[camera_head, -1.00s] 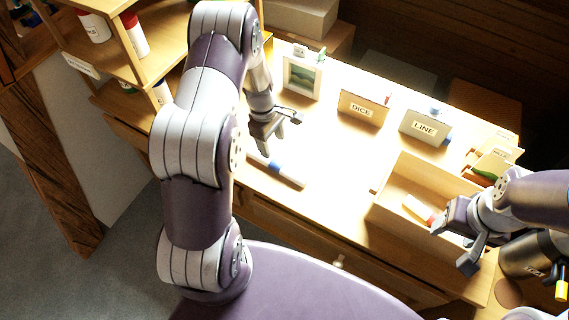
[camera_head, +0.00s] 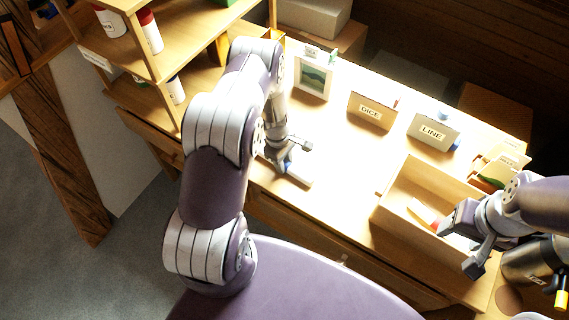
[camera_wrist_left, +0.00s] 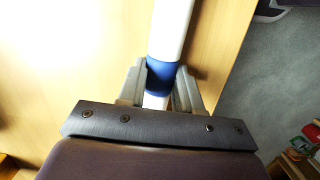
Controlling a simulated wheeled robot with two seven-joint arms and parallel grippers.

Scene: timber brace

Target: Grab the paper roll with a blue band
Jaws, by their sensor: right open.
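The paper roll (camera_wrist_left: 172,30) is a white cylinder with a blue band (camera_wrist_left: 161,76). In the head view its white near end (camera_head: 299,175) shows on the table, and my left gripper hides part of it. My left gripper (camera_head: 281,163) is down at the roll. In the left wrist view its two fingers (camera_wrist_left: 160,82) stand on either side of the roll at the blue band, close to its sides. I cannot tell whether they press on it. My right gripper (camera_head: 461,241) is open at the right, by the wooden bin, apart from the roll.
A wooden bin (camera_head: 398,215) holds a small white and red item (camera_head: 424,212). A framed picture (camera_head: 313,78), a DICE box (camera_head: 371,110) and a LINE box (camera_head: 433,131) stand along the back. A shelf (camera_head: 175,60) is at the left. The table's middle is clear.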

